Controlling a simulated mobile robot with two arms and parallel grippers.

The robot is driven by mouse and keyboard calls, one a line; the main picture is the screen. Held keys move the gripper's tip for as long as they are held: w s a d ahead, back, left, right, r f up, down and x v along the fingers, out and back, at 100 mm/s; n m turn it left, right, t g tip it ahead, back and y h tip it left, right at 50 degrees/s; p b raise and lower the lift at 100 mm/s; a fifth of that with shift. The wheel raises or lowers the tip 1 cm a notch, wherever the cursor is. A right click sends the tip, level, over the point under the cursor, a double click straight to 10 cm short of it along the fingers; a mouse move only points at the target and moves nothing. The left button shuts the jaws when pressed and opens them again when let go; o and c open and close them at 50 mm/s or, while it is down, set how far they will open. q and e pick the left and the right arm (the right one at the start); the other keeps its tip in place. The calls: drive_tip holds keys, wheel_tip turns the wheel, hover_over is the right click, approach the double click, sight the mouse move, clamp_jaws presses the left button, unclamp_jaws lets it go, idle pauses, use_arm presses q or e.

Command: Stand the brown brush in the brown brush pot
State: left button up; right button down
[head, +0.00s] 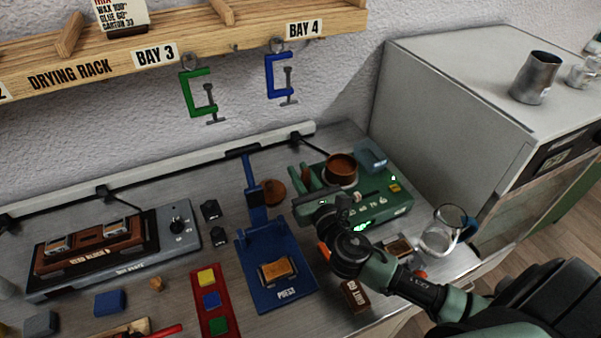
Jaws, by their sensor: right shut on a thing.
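My right gripper (322,213) reaches in from the lower right over the front of the green appliance. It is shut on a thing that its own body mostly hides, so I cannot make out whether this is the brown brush. An orange piece (323,253) shows just below the gripper; I cannot tell if it is held. A round brown pot (341,172) stands upright on the appliance, behind the gripper. A small dark brown labelled block or holder (355,296) stands at the front edge. I cannot tell which is the brush pot. My left gripper is out of view.
The green appliance (399,208) has lit green displays. A blue press (262,290) stands left of my arm, and a glass jug (443,232) stands right. A grey cabinet (445,105) bounds the right. Clamps hang from the drying rack (215,39) above.

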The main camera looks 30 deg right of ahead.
drive_tip(key=c, duration=1.3)
unclamp_jaws()
drive_tip(key=shift+o, duration=0.2)
drive_tip(key=shift+s, duration=0.1)
drive_tip(key=shift+s+f, duration=0.1)
drive_tip(key=shift+s, duration=0.2)
drive_tip(key=s+b, duration=0.2)
drive_tip(key=s, duration=0.5)
drive_tip(key=shift+a, duration=0.2)
drive_tip(key=shift+r, duration=0.25)
